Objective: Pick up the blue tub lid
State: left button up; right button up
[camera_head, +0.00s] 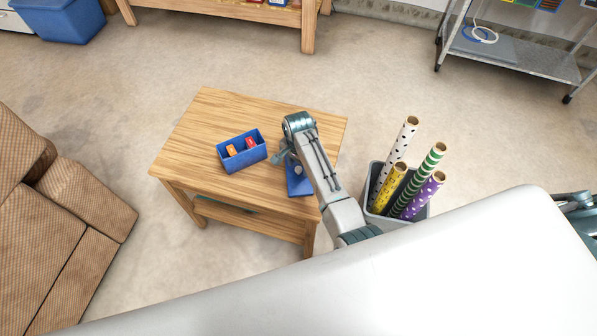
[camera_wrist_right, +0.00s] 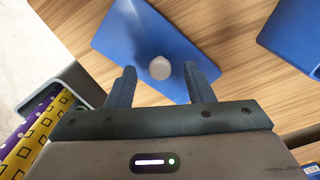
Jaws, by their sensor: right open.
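The blue tub lid (camera_head: 299,187) lies flat on the wooden table, right of the open blue tub (camera_head: 243,166). In the right wrist view the lid (camera_wrist_right: 140,30) is a flat blue plate with a round pale knob (camera_wrist_right: 160,68). My right gripper (camera_wrist_right: 159,70) is open, and the knob appears between its fingertips. I cannot tell how far the fingers are above the lid. In the head view my right gripper (camera_head: 282,155) is over the table between tub and lid, and my arm covers part of the lid. My left gripper is not in view.
The tub holds small red and orange items. A grey bin (camera_head: 376,172) with several patterned rolls stands close to the table's right edge. A brown sofa (camera_head: 60,210) is at left. The wooden table (camera_head: 215,115) is bare toward the back.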

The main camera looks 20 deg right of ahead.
jog(key=shift+f, duration=0.45)
jog(key=shift+c, duration=0.4)
grip_shut()
jog(key=shift+r, duration=0.15)
